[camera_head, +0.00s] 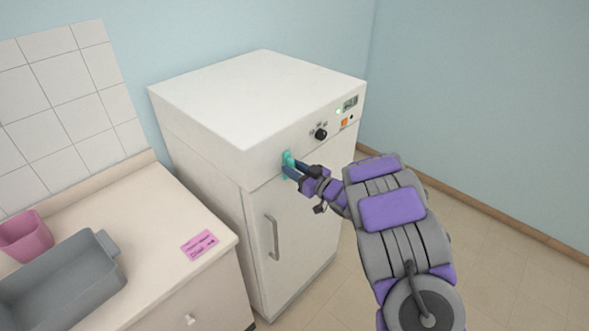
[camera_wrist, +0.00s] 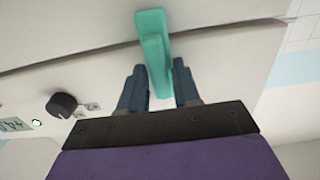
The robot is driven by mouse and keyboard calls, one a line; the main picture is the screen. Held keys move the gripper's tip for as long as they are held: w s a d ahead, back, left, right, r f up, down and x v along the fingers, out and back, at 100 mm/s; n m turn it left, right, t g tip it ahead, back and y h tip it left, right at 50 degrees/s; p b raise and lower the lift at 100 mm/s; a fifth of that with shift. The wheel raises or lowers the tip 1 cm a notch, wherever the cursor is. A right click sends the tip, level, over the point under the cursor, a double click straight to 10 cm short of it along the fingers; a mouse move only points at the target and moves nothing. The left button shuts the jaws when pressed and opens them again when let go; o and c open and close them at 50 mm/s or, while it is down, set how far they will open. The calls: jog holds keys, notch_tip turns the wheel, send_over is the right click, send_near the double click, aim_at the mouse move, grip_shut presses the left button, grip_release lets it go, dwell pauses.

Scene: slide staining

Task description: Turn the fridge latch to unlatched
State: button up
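The fridge (camera_head: 200,105) is a white cabinet with a closed door and a grey bar handle (camera_head: 271,237). The teal latch (camera_head: 287,158) sits near the seam at the top of the door. In the wrist view the latch (camera_wrist: 152,28) points toward my gripper, slightly tilted. My gripper (camera_head: 290,170) is at the latch. In the wrist view its two dark blue fingers (camera_wrist: 160,82) stand on either side of the latch's lever, very close to it. Whether they press on it cannot be told.
The fridge panel carries a black knob (camera_head: 321,134), an orange switch (camera_head: 344,122) and a small display (camera_head: 350,102). At left a counter (camera_head: 150,220) holds a grey tray (camera_head: 106,243), a pink container (camera_head: 27,236) and a pink label (camera_head: 199,245). The floor at right is clear.

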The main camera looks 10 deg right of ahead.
jog(key=c, duration=0.4)
jog(key=shift+c, duration=0.2)
jog(key=shift+r+m+p, duration=0.1)
jog(key=shift+m+p, duration=0.2)
jog(key=shift+p, duration=0.45)
jog(key=shift+d+r+m+p, duration=0.15)
jog(key=shift+m+p, duration=0.35)
jog(key=shift+p, duration=0.65)
jog(key=m+p, duration=0.1)
jog(key=p, duration=0.2)
jog(key=shift+r, duration=0.1)
jog(key=shift+w+d+f+m+p, duration=0.1)
jog(key=shift+f+m+p, duration=0.15)
jog(key=shift+m+p, duration=2.15)
jog(key=shift+d+f+m+p, duration=0.1)
jog(key=shift+f+m+p, duration=0.1)
jog(key=shift+m+p, duration=2.2)
jog(key=shift+w+f+m+p, duration=0.1)
jog(key=shift+f+m+p, duration=0.15)
jog(key=shift+m+p, duration=2.1)
jog(key=shift+m+b, duration=0.55)
jog(key=shift+m, duration=0.1)
